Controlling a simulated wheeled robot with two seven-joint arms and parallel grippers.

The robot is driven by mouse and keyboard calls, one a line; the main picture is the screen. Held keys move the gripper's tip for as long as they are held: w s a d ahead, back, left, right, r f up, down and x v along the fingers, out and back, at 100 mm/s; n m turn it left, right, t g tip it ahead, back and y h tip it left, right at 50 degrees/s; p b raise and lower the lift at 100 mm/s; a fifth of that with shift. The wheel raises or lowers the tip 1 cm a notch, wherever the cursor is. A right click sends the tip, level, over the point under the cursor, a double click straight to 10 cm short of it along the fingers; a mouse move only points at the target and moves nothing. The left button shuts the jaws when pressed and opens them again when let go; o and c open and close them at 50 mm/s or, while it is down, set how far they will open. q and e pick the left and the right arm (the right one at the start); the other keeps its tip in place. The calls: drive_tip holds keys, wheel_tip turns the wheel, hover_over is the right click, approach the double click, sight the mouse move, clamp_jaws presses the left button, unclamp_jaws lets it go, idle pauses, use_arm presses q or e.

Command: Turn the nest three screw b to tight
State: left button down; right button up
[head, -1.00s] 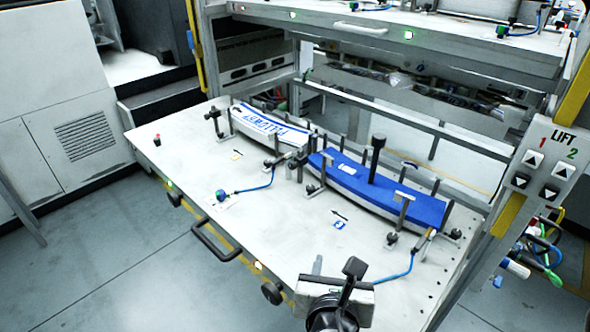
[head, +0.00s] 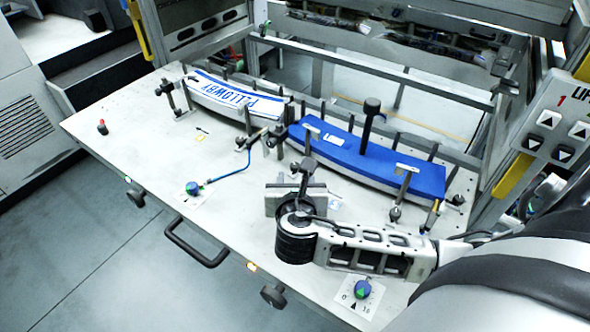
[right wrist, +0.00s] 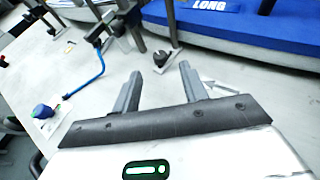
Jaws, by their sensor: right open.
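The blue-topped nest (head: 350,155) stands at the right of the table, with a tall black knob (head: 372,106) over it and upright clamp posts along its front. A dark round screw (head: 395,214) sits at the foot of its right front post. No marking shows which screw is nest three's screw b. My right gripper (head: 306,170) is above the table in front of this nest's left end. In the right wrist view its two fingers (right wrist: 160,80) are apart and empty, pointing toward a post foot (right wrist: 165,57) beyond them. My left gripper is not in view.
A white nest lettered PILLOWBY (head: 235,98) stands to the left. A green-and-blue dial (head: 192,188) with a blue hose lies on the front left, and a similar dial (head: 362,289) is below my right arm. The table's left front is mostly clear.

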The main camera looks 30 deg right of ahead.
sight(295, 166)
drive_tip(key=shift+x, duration=2.75)
clamp_jaws()
